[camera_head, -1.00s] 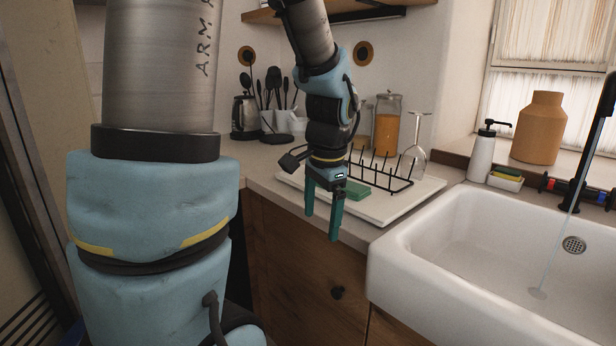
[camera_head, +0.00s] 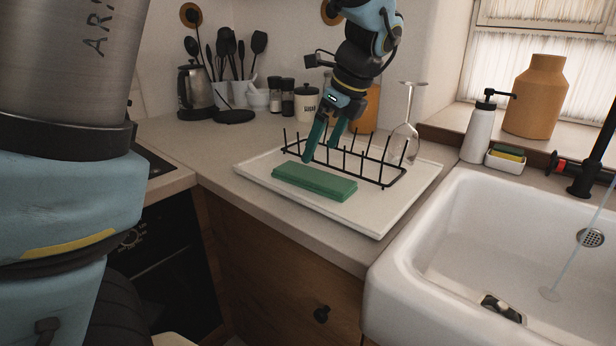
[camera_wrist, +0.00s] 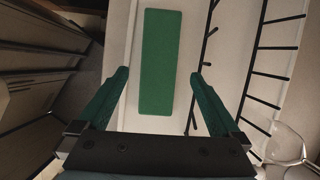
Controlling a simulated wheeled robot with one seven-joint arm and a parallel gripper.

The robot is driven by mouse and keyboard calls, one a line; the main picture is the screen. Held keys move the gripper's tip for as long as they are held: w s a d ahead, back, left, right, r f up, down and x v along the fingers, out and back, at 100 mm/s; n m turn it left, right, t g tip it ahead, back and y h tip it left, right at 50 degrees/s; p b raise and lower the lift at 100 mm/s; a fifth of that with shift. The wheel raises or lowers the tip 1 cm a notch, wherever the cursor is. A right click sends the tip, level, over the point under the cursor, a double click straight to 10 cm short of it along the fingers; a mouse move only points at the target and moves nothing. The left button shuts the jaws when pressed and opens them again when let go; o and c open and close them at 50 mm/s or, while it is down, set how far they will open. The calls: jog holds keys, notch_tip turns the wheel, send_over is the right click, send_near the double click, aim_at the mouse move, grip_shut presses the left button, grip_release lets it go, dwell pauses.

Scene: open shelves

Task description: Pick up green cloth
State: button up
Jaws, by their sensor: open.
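The green cloth (camera_head: 314,181) is a folded flat rectangle lying on the front left part of a white tray (camera_head: 362,216), in front of a black dish rack (camera_head: 375,165). My gripper (camera_head: 323,156) is open and empty above the tray, pointing down, over the rack side just behind the cloth in the head view. In the wrist view the green cloth (camera_wrist: 161,62) shows whole, upright in the picture, ahead of the two green fingertips (camera_wrist: 159,72) and between their lines. The fingers are apart from the cloth.
The rack's prongs (camera_wrist: 211,45) stand close to the right finger in the wrist view. An upturned wine glass (camera_head: 404,130) stands at the rack's right end. The sink (camera_head: 470,245) is to the right. Utensils, jars and a kettle (camera_head: 195,92) stand at the back left.

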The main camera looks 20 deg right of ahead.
aim_at(313, 175)
jog(key=shift+s+d+p+x, duration=0.1)
jog(key=shift+p+x, duration=0.1)
jog(key=shift+x, duration=0.95)
jog(key=shift+s+d+p+x, duration=0.1)
jog(key=shift+s+p+x, duration=0.05)
jog(key=shift+x, duration=0.95)
jog(key=shift+s+p+x, duration=0.1)
jog(key=shift+p+x, duration=0.1)
jog(key=shift+x, duration=0.95)
jog(key=shift+f, duration=0.15)
jog(key=shift+c, duration=0.4)
jog(key=c, duration=1.1)
